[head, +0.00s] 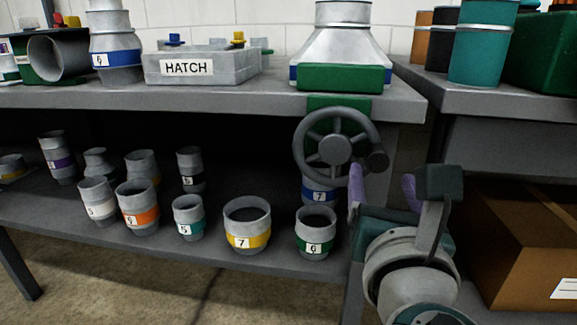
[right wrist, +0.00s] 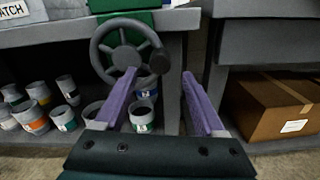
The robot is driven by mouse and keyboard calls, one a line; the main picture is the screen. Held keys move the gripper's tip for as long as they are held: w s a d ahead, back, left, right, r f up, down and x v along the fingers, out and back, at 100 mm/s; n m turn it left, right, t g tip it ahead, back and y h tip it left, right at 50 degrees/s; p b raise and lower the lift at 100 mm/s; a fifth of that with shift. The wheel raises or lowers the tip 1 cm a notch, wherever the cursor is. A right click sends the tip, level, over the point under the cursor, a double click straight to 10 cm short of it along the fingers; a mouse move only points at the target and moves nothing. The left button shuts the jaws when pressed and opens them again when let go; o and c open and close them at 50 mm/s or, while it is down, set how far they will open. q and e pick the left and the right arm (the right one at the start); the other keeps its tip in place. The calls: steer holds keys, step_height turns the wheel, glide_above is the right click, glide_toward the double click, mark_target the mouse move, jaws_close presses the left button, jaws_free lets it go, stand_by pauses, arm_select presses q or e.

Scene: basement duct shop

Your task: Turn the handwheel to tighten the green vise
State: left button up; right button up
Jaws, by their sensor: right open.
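The green vise (head: 341,78) is at the bench's front edge, with a green part below the top. Its grey handwheel (head: 336,150) faces me under the edge and has a dark knob (head: 377,160) at the right of its rim. My right gripper (head: 382,181) is open and empty, just below and right of the wheel, its purple fingers pointing up toward the knob. In the right wrist view the wheel (right wrist: 122,57) stands ahead, and the knob (right wrist: 160,63) appears between the two fingertips. I cannot see contact. My left gripper is not in view.
A silver duct transition (head: 341,40) stands behind the vise's green front. A grey HATCH box (head: 203,67) is on the bench (head: 220,97). Several numbered duct collars, including a yellow-banded one (head: 247,225), stand on the lower shelf. A cardboard box (head: 520,245) is at right.

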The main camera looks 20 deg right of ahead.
mark_target(378, 164)
steer(key=b+x, duration=0.1)
steer(key=x, duration=0.4)
steer(key=shift+w, duration=0.25)
jaws_close()
stand_by(0.4)
stand_by(0.8)
